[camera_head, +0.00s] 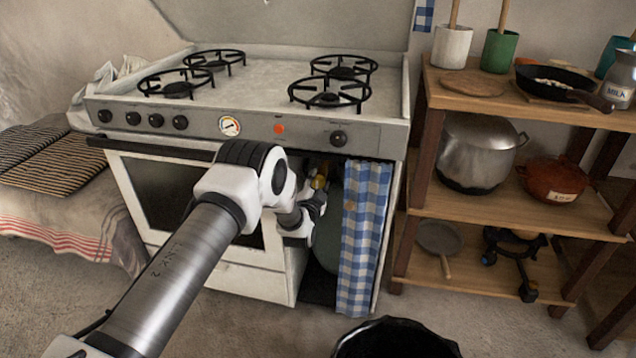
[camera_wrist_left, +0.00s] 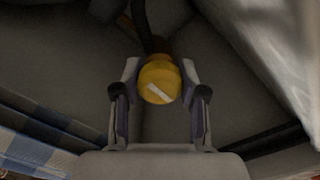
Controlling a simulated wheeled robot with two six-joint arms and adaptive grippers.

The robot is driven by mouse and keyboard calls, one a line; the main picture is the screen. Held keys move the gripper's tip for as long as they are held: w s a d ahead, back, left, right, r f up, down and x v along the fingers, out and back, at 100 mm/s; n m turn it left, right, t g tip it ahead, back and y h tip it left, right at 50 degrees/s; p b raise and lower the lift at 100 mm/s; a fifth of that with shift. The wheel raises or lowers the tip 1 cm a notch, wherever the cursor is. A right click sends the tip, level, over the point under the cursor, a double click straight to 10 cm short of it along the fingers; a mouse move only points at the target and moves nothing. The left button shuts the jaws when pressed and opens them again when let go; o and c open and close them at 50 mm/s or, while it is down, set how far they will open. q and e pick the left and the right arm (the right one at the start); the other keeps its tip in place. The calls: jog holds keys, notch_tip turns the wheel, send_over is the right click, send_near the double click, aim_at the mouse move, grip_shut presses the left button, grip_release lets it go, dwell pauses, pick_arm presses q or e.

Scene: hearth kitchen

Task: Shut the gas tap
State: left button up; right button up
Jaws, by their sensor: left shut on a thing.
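In the head view a small part of the yellow tap (camera_head: 319,182) shows in the open compartment at the right of the stove. My left gripper (camera_wrist_left: 160,80) has a finger on each side of the knob and is shut on it. In the head view my left wrist hides most of the gripper. A grey-green gas bottle (camera_head: 327,243) stands below, partly behind a curtain. My right gripper is not in view.
A blue checked curtain (camera_head: 362,235) hangs right beside my wrist. The stove (camera_head: 255,128) with its knobs and oven rail is above and to the left. A wooden shelf (camera_head: 500,205) with pots stands right. A black bin (camera_head: 395,340) stands in front.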

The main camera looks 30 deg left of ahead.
pick_arm(q)
jog(key=o, duration=1.1)
jog(key=shift+o, duration=0.2)
jog(key=v, duration=1.2)
